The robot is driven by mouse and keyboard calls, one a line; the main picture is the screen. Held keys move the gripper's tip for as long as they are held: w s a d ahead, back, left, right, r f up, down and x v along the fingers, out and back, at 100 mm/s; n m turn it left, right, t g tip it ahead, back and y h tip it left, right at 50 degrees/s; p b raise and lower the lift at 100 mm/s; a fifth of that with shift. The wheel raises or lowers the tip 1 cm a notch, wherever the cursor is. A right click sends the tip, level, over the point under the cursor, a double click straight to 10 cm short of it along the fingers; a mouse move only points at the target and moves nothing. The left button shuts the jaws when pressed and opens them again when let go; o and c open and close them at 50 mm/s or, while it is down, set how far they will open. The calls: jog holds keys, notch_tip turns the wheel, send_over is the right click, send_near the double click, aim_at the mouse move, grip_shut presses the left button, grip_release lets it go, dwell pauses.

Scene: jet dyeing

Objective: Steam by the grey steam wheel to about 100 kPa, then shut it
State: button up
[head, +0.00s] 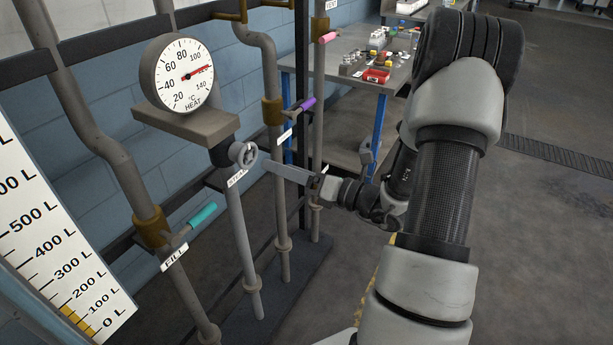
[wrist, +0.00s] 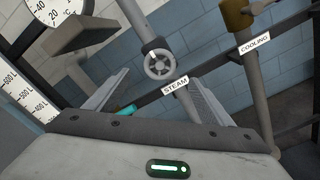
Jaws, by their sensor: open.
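The grey steam wheel (head: 246,154) is a small spoked handwheel on a pipe below the heat dial, with a STEAM label (head: 237,178) under it. In the wrist view the wheel (wrist: 159,65) lies ahead, between the two fingers. My gripper (head: 268,165) reaches in from the right with its fingertips close to the wheel; in the wrist view my gripper (wrist: 160,78) is open, fingers apart to either side. Contact with the wheel cannot be told. The round dial (head: 178,74) reads °C HEAT, its red needle between 100 and 140. No kPa gauge shows.
A teal FILL handle (head: 202,215) sits at lower left, a purple handle (head: 306,104) behind the wheel and a pink one (head: 327,38) higher up. Vertical pipes flank the wheel. A level scale (head: 45,240) stands far left. A workbench (head: 345,65) stands behind.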

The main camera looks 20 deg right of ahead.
jog(key=v, duration=0.5)
jog(key=shift+s+d, duration=0.25)
jog(key=shift+s, duration=0.1)
